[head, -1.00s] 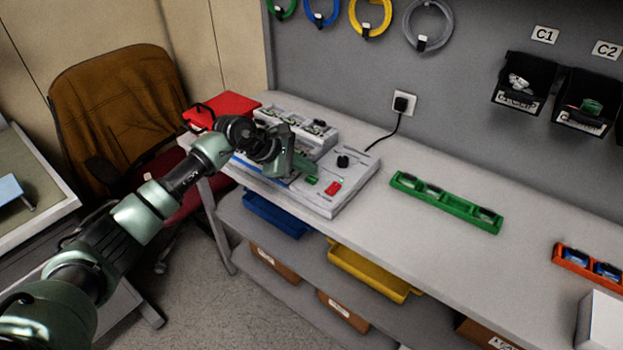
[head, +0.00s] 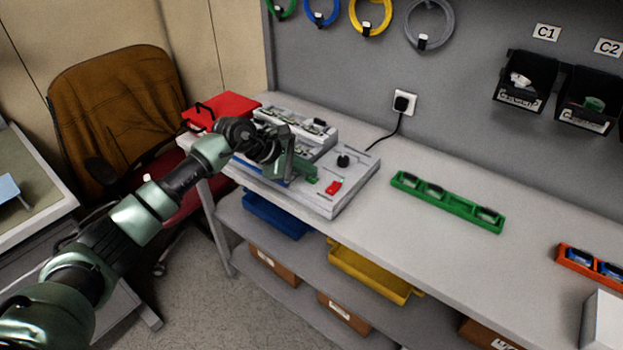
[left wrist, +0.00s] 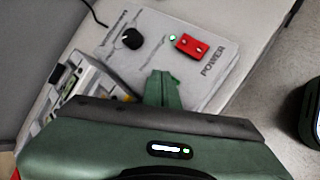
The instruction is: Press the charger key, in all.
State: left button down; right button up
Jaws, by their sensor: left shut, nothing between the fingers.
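The charger (head: 345,205) is a pale box on the bench with a black knob (head: 343,160) and a red rocker key (head: 334,187) on its top. In the left wrist view the red key (left wrist: 191,46) sits beside the word POWER, with a small lit green lamp (left wrist: 172,38) next to it. My left gripper (head: 312,180) is shut and empty, just left of the red key in the head view. Its fingertips (left wrist: 163,76) show over the panel in the left wrist view, apart from the key in the picture; their height above the panel is hard to tell. My right gripper is out of view.
The charger's bay part (head: 300,125) and a red case (head: 225,108) stand behind my gripper. A cord runs to a wall socket (head: 404,102). A green tray (head: 447,202) lies to the right, with bare bench between. A chair (head: 115,100) stands at left.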

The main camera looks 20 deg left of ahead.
aim_at(308, 180)
pick_arm(q)
jog(key=shift+f+b, duration=0.45)
jog(key=shift+b, duration=0.05)
jog(key=shift+r, duration=0.1)
dwell(0.5)
jog(key=shift+r+p, duration=0.3)
jog(key=shift+r, duration=0.45)
jog(key=shift+r+p, duration=1.1)
jog(key=shift+r, duration=1.45)
